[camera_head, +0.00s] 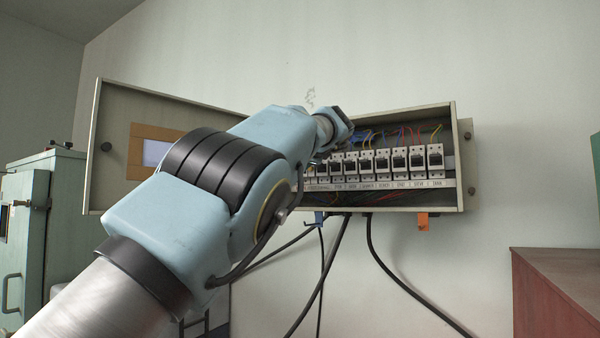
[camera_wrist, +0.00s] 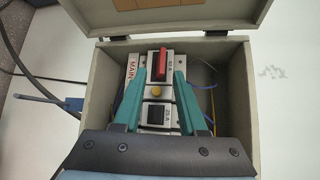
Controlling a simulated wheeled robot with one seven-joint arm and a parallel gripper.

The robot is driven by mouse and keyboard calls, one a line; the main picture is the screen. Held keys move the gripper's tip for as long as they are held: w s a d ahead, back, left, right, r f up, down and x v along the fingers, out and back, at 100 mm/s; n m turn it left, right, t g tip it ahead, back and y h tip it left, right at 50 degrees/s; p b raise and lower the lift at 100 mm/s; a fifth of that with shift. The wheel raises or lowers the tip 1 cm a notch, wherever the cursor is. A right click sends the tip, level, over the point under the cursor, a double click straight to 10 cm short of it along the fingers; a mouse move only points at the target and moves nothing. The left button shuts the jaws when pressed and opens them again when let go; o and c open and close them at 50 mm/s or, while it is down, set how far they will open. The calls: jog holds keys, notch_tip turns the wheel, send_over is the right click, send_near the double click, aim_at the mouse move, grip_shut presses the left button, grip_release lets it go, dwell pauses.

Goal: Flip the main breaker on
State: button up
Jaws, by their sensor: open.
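The main breaker shows in the wrist view with a red lever (camera_wrist: 160,66) and a white strip marked MAIN (camera_wrist: 131,68) beside it. A yellow round part (camera_wrist: 155,91) sits just below the lever. My gripper (camera_wrist: 159,77) is open, with teal fingers on either side of the breaker row. The red lever lies between and slightly beyond the fingertips, with visible gaps on both sides. I cannot tell their depth relative to it. In the head view my arm hides the main breaker and the fingers; the wrist end (camera_head: 335,122) is at the box's left part.
The open breaker box (camera_head: 400,113) holds a row of black-switched breakers (camera_head: 400,160) and coloured wires. Its door (camera_head: 93,150) is swung open to the left. Cables (camera_head: 385,265) hang below. A green cabinet (camera_head: 45,195) stands left and a reddish-brown cabinet (camera_head: 555,290) lower right.

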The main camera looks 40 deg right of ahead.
jog(key=b+v, duration=0.3)
jog(key=v, duration=0.4)
jog(key=shift+s+a, duration=0.15)
jog(key=shift+s, duration=0.1)
